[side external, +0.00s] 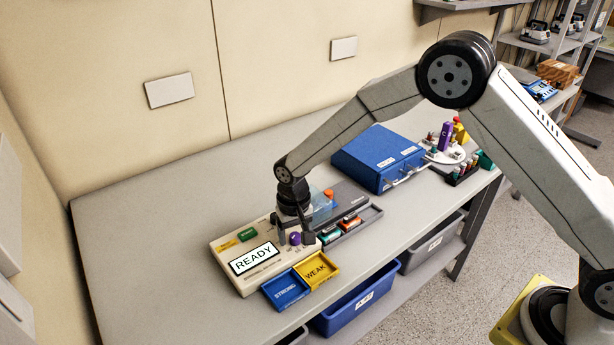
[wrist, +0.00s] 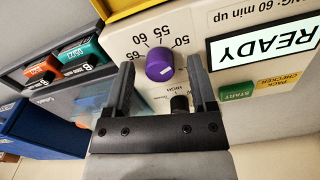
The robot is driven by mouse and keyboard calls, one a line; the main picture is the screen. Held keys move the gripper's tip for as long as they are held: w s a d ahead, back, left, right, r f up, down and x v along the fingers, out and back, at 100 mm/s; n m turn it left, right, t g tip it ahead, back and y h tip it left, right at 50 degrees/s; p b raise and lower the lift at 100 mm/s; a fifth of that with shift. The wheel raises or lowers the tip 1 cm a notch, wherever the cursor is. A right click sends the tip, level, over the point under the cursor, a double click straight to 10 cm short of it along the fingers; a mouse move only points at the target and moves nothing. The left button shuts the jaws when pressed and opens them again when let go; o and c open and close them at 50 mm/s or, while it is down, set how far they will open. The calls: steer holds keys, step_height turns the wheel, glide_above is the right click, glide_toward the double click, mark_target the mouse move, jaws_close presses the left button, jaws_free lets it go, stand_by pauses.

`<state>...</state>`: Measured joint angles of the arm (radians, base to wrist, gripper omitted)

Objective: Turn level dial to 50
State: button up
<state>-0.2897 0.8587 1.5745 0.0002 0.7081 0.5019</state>
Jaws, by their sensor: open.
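The level dial is a round purple knob (wrist: 160,66) on the cream front panel of a device (wrist: 228,77). It also shows in the side view (side external: 295,239). Upside-down numbers 50, 55, 60 and 65 are printed around it in the wrist view. A white mark shows on its face, but I cannot tell which number it points to. My gripper (wrist: 162,64) is open, with one finger on each side of the dial. It points down at the panel in the side view (side external: 294,238). I cannot tell whether the fingers touch the dial.
A small black knob (wrist: 180,104) sits close to the dial, between my fingers. The READY display (side external: 254,258) and green START button (wrist: 238,91) are beside it. Blue STRONG (side external: 286,290) and yellow WEAK (side external: 316,270) trays stand in front. A blue case (side external: 377,158) stands behind right.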

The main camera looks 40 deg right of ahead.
mark_target(297, 235)
steer(key=shift+r, duration=0.1)
steer(key=shift+r, duration=3.85)
steer(key=shift+d, duration=0.1)
steer(key=shift+s+d+r, duration=0.1)
steer(key=shift+s+d, duration=0.05)
steer(key=s+d+r+n+t, duration=0.1)
steer(key=s+d, duration=0.6)
steer(key=s, duration=0.3)
steer(key=s+d+r+n+t, duration=0.1)
steer(key=s+d, duration=0.6)
steer(key=s, duration=0.3)
steer(key=shift+r+t, duration=0.3)
